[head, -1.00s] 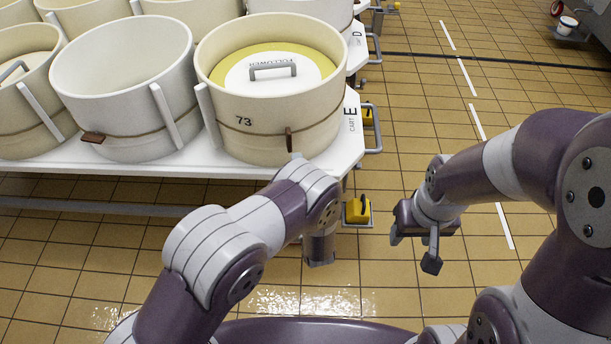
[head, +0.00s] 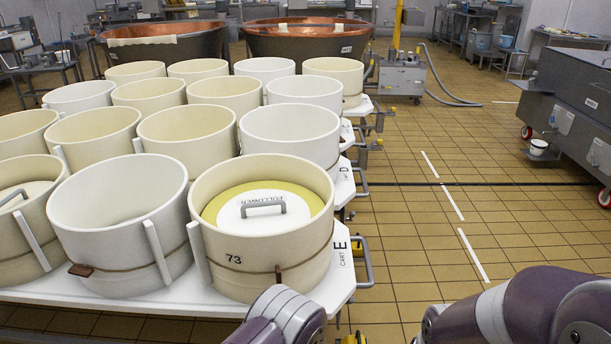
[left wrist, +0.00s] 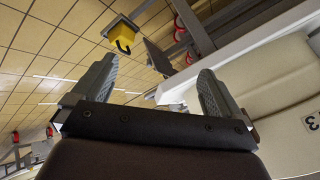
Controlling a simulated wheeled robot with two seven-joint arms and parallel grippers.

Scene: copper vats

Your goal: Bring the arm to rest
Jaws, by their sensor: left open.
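My left arm (head: 283,318) shows at the bottom of the head view, just in front of the cart, with its gripper below the picture. In the left wrist view my left gripper (left wrist: 155,95) is open, with nothing between its fingers. Beside it at the right are the white cart edge (left wrist: 235,52) and a cream mould with part of a number. My right arm (head: 520,310) enters the head view at the lower right; its gripper is out of view.
The mould marked 73 (head: 240,277), with a follower lid (head: 250,208) inside, stands on cart E (head: 335,285). More moulds fill the carts behind. Copper vats (head: 306,40) stand at the back. A grey machine (head: 575,100) stands at the right. The tiled aisle (head: 420,220) is clear.

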